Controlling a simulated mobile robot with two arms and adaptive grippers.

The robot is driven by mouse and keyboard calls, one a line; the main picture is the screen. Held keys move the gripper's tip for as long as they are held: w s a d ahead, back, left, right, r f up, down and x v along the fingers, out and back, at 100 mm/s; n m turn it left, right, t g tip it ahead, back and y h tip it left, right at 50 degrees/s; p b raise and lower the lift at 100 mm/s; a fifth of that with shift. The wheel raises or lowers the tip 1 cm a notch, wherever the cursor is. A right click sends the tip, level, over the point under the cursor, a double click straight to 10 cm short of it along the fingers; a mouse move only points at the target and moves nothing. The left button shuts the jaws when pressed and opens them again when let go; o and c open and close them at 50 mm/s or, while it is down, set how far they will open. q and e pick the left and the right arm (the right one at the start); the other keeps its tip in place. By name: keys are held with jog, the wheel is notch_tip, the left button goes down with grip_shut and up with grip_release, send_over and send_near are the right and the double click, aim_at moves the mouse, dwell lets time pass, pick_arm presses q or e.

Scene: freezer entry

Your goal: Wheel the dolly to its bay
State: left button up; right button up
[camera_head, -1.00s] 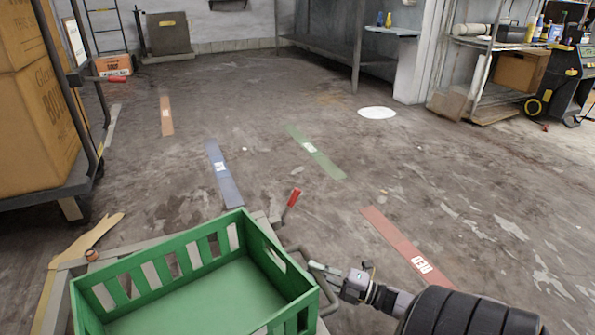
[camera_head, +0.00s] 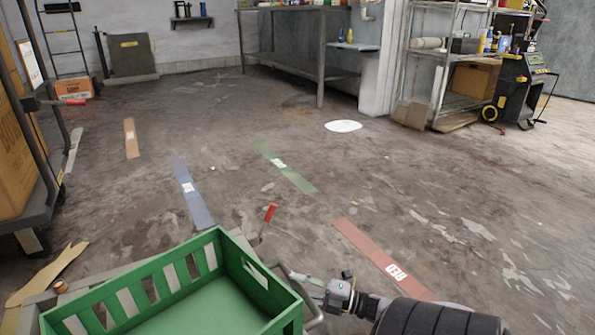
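The dolly (camera_head: 128,268) is low in the head view, mostly hidden under a green slatted crate (camera_head: 225,250) that looks empty. A lever with a red grip (camera_head: 270,212) stands at its far edge. My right gripper (camera_head: 308,283) is at a grey bar (camera_head: 312,318) beside the crate's right side. Its fingers overlap the bar, but I cannot tell whether they are closed around it. Floor strips mark places ahead: orange (camera_head: 130,138), blue (camera_head: 190,195), green (camera_head: 285,167) and red (camera_head: 380,258), the red one lettered "RED". My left gripper is not in view.
A cart with large boxes (camera_head: 15,165) stands close on the left, with cardboard scraps (camera_head: 45,275) near it. A metal table (camera_head: 290,38), shelving (camera_head: 440,85) and a black-yellow machine (camera_head: 515,90) line the back. A white disc (camera_head: 343,126) lies flat.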

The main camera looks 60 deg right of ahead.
jog(key=v, duration=1.2)
dwell(0.6)
